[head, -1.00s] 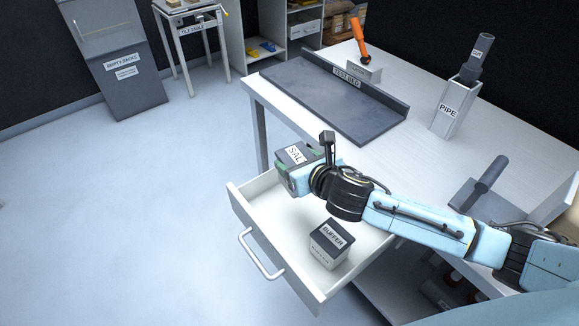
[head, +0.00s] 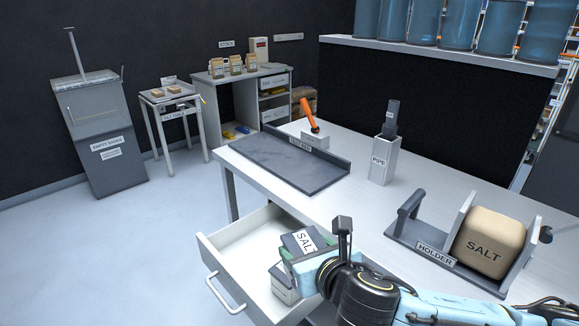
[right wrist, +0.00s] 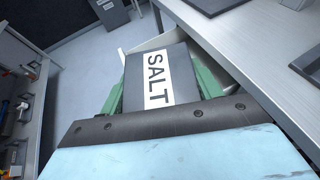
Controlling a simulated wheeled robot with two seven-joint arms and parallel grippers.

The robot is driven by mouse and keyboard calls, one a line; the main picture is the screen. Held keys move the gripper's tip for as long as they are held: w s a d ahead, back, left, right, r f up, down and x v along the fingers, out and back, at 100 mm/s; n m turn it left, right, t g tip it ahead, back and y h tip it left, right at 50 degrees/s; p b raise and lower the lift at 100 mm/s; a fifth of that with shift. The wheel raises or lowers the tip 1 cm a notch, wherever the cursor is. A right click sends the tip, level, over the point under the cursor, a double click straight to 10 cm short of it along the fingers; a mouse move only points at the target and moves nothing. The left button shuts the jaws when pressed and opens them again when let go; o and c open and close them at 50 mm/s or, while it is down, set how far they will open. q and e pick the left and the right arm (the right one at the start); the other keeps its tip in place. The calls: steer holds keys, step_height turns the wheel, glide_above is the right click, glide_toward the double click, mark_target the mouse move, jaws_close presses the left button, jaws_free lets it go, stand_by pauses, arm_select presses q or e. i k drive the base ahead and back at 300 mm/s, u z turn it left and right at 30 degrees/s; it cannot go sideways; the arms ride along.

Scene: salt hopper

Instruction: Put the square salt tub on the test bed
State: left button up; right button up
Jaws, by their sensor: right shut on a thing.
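The square salt tub (head: 301,240) has a dark grey lid with a white SALT label. My right gripper (head: 305,254) is shut on it and holds it above the open drawer (head: 238,245). In the right wrist view the tub (right wrist: 157,75) sits between the green finger pads, its label facing the camera. The test bed (head: 283,163) is a flat dark grey slab with a raised back edge on the white table, beyond the tub. Its top is bare. My left gripper is not in view.
A pale tub (head: 284,289), partly hidden, stands in the drawer below the salt tub. A PIPE stand (head: 383,160) and an orange-handled tool (head: 310,115) stand near the test bed.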

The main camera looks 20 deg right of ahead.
mark_target(282, 156)
steer(key=u, duration=0.45)
steer(key=i, duration=1)
steer(key=z, duration=0.45)
steer(key=i, duration=0.9)
steer(key=z, duration=0.75)
